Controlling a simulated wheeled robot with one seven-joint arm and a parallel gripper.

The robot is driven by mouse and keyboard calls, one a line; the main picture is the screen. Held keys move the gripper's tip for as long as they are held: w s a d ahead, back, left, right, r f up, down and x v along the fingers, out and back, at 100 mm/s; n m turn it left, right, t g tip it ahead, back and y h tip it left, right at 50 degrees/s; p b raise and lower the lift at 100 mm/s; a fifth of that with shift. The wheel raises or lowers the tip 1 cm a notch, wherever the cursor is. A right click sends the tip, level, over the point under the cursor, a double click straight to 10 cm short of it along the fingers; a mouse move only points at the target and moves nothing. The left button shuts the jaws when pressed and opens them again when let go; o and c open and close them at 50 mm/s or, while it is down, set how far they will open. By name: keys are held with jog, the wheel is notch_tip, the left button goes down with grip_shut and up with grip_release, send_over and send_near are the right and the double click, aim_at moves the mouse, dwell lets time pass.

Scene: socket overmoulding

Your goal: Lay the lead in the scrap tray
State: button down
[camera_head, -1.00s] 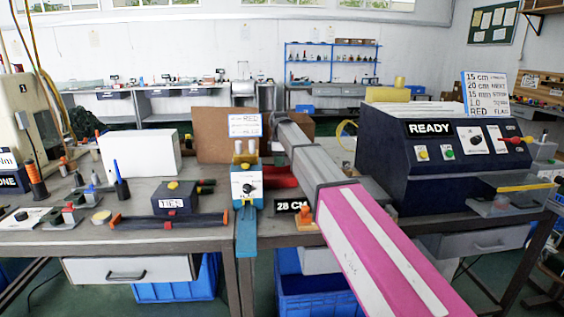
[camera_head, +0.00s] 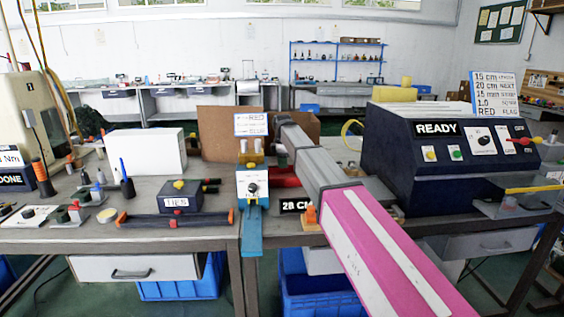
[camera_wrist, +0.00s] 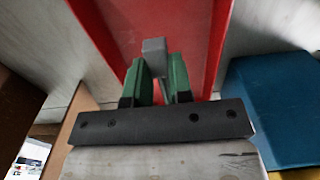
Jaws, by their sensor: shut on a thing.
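The scrap tray, a red tray (camera_wrist: 200,20), fills the middle of the wrist view beneath my gripper. In the head view a red piece of it (camera_head: 284,177) shows between the blue-and-white device and my arm. My gripper (camera_wrist: 160,75) has green fingers, shut on a small grey block-like piece, taken to be part of the lead (camera_wrist: 153,50). The piece is over the tray; whether it touches the tray floor cannot be told. The rest of the lead is not clearly visible. My arm hides the gripper in the head view.
A brown board (camera_head: 220,135) stands behind the tray. The blue-and-white device (camera_head: 252,187) is left of it, the dark READY machine (camera_head: 440,150) right. A blue block (camera_wrist: 275,110) sits beside my gripper in the wrist view. A blue crate (camera_head: 315,300) is below the bench.

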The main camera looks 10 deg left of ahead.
jog(key=shift+f, duration=2.8)
jog(key=c, duration=0.9)
grip_release()
jog(key=shift+c, duration=0.2)
jog(key=shift+r, duration=0.1)
